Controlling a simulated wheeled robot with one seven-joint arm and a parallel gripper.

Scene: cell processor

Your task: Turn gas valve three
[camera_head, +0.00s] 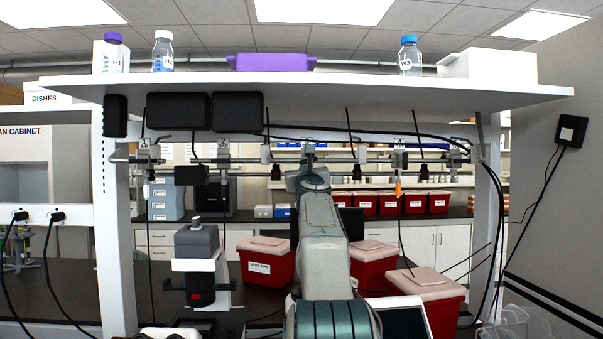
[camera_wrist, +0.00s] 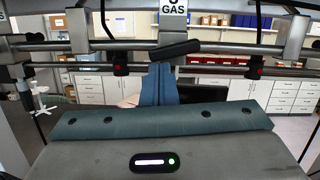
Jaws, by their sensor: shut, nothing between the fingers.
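The gas valve three has a black bar handle (camera_wrist: 177,50), seen in the wrist view just below a white sign reading GAS (camera_wrist: 174,12), whose digit is cut off at the top edge. The handle lies nearly level, its right end slightly higher. My gripper (camera_wrist: 159,68) is shut and empty, its blue-grey fingers pointing at the pipe. The fingertips are right below the handle's left part; I cannot tell whether they touch it. In the head view my arm reaches up to the pipe rail (camera_head: 350,160) under the shelf and hides most of the gripper and this valve.
Other valves hang along the rail, left (camera_head: 223,150) and right (camera_head: 399,158). A white shelf (camera_head: 340,88) with bottles and a purple container (camera_head: 270,62) is above. Red bins (camera_head: 266,262) and a microscope (camera_head: 198,262) stand on the dark bench. Cables hang at the right.

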